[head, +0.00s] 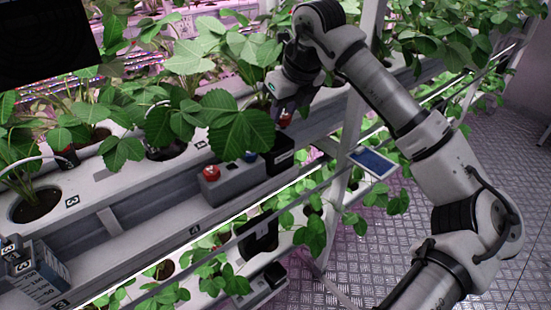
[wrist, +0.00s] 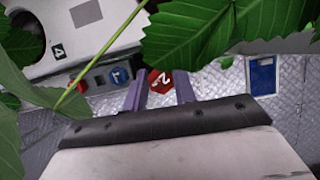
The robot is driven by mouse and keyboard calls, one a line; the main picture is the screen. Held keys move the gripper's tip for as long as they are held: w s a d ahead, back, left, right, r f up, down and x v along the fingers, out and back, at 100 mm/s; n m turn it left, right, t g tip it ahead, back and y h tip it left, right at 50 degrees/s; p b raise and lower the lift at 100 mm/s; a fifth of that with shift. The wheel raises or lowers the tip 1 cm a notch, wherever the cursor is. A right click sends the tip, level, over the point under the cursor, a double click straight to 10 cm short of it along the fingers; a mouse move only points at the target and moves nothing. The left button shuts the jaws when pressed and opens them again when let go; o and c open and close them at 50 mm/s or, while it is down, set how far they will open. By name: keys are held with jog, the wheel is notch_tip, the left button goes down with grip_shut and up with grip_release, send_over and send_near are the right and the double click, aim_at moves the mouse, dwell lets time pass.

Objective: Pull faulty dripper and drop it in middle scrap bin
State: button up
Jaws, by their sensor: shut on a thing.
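My gripper (wrist: 161,92) is shut on a red dripper (wrist: 160,81) marked 2, which sits between the two fingers in the wrist view. In the head view the red dripper (head: 286,118) shows just below my gripper, among strawberry leaves that hide part of the jaws. A row of small boxes stands on the rack below and left of it. It has a grey box (head: 228,187) with a red piece (head: 212,172) on top, a blue piece (head: 250,156) beside that, and a black box (head: 280,160) at the right end. I cannot tell which is the middle scrap bin.
White planting gutters (head: 95,183) with strawberry plants run across the rack. Grey labelled boxes (head: 38,272) stand at the lower left. A rack post (head: 352,125) and a blue panel (head: 373,162) stand right of the boxes. Large leaves (wrist: 215,35) crowd my gripper.

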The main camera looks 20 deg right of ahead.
jog(key=o, duration=1)
jog(key=b+v, duration=0.1)
jog(key=v, duration=1.2)
jog(key=shift+r+b, duration=0.3)
jog(key=shift+r, duration=0.1)
jog(key=shift+s+d, duration=0.1)
